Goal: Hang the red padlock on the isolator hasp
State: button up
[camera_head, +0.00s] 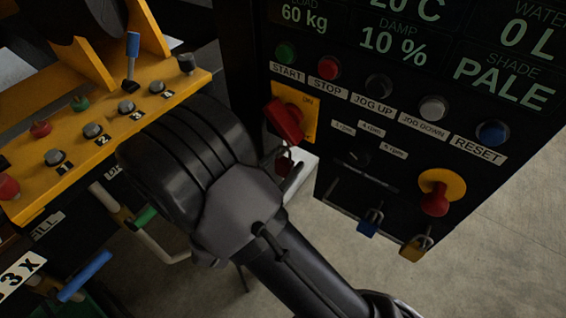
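The isolator is a yellow plate (309,117) marked ON with a red handle (285,121), on the left of the black panel. The hasp cannot be made out clearly.
A blue padlock (368,224) and a yellow padlock (416,247) hang at the panel's lower edge. A red stop knob on a yellow base (440,187) sticks out at right. A yellow control bench (110,130) with levers and buttons stands at left. Floor right of the panel is clear.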

jog(key=shift+o, duration=0.5)
jog(key=p+v, duration=0.2)
jog(key=v, duration=1.6)
jog(key=s+d+m+g+y+b, duration=0.3)
jog(key=d+m+g+b, duration=0.3)
jog(key=d+m+g, duration=1.05)
jog(key=r+m+t+y+b, duration=0.1)
jog(key=m+t+y, duration=0.1)
jog(key=m, duration=0.3)
jog(key=s+d+r+m+t+y+b, duration=0.1)
jog(key=r+m+t+y+b, duration=0.1)
jog(key=m, duration=0.4)
jog(key=r+m+t+y+b, duration=0.1)
jog(key=m+t+y+b, duration=0.1)
jog(key=m+t+y, duration=0.2)
jog(key=shift+s+d+r+m+y, duration=0.2)
jog(key=shift+m+y, duration=0.15)
jog(key=shift+y, duration=0.15)
jog(key=shift+s+d+r+m+y, duration=0.15)
jog(key=shift+m+y, duration=0.15)
jog(key=shift+y, duration=0.2)
